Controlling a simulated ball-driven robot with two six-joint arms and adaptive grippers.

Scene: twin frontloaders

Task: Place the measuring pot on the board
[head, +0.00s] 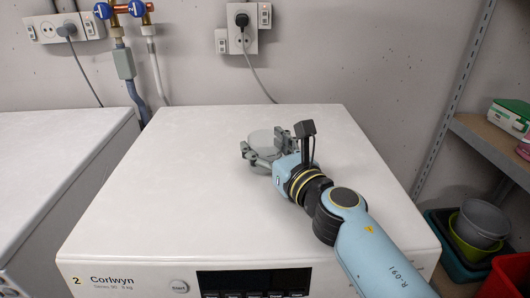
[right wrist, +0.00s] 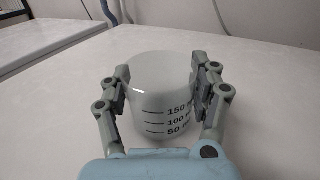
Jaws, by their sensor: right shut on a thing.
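The measuring pot (head: 260,138) is a pale, translucent round cup over the back middle of the white machine top. It also shows in the right wrist view (right wrist: 160,75), upright, with dark 150, 100 and 50 marks on its near side. My right gripper (head: 265,147) is shut on the pot, one finger on each side of it, as the right wrist view also shows. I cannot tell whether the pot's base touches the surface. No separate board can be made out. My left gripper is out of view.
The white top (head: 170,200) of the machine marked 2 Corlwyn is otherwise clear. A second white machine (head: 50,150) stands at the left, across a gap. Shelves with a green and white box (head: 510,118) and tubs (head: 482,222) are at the right.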

